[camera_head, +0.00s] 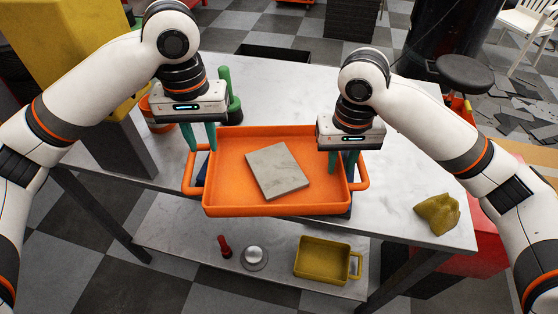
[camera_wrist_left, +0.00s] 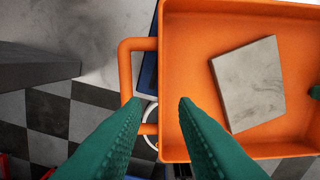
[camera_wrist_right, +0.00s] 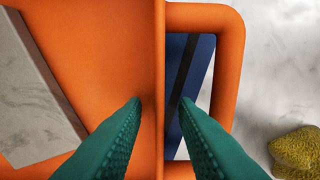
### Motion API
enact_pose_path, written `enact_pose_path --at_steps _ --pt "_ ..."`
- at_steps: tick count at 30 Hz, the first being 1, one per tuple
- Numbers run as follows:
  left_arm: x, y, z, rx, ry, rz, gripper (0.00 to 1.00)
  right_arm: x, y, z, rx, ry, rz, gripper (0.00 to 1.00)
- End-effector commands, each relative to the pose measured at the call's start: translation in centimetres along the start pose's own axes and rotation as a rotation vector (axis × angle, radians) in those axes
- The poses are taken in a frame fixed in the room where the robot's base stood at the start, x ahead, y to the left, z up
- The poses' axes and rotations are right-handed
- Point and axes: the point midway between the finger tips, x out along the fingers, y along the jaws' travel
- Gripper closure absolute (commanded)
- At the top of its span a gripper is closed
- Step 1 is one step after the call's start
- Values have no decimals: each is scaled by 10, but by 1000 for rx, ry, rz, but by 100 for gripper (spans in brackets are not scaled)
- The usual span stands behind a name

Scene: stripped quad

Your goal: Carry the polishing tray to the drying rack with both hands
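The orange polishing tray (camera_head: 230,205) sits level at the front of the metal table, with a flat grey slab (camera_head: 277,170) in it. It has a loop handle at each end. My left gripper (camera_head: 203,150) is open above the tray's left end, its fingertips near the left handle (camera_wrist_left: 125,70). My right gripper (camera_head: 342,172) is open at the right end; in the right wrist view its fingers (camera_wrist_right: 161,100) appear on either side of the tray's end wall, with the right handle (camera_wrist_right: 235,60) beyond. Neither grips anything visibly. I cannot identify a drying rack.
A dark blue piece (camera_wrist_right: 190,80) shows under the tray's right end. Green upright pieces (camera_head: 233,95) and an orange pot (camera_head: 155,115) stand behind left. A yellow cloth-like lump (camera_head: 438,213) lies on the table (camera_head: 395,205) at right. A lower shelf holds a yellow bin (camera_head: 322,260).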

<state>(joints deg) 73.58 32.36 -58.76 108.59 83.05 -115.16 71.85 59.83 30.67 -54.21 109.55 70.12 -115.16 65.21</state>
Motion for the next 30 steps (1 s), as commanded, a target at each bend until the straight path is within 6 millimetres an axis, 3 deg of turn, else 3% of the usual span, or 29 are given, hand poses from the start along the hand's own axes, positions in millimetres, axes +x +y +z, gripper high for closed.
enact_pose_path --at_steps 6,14,30 --pt "-39 0 1 -2 -3 1 74 0 0 0 0 0 0 74" --pt "-53 0 0 -1 1 1 74 -8 0 1 -1 -2 0 74" --pt "-53 0 0 -1 1 0 74 -107 0 1 1 -3 -1 74"
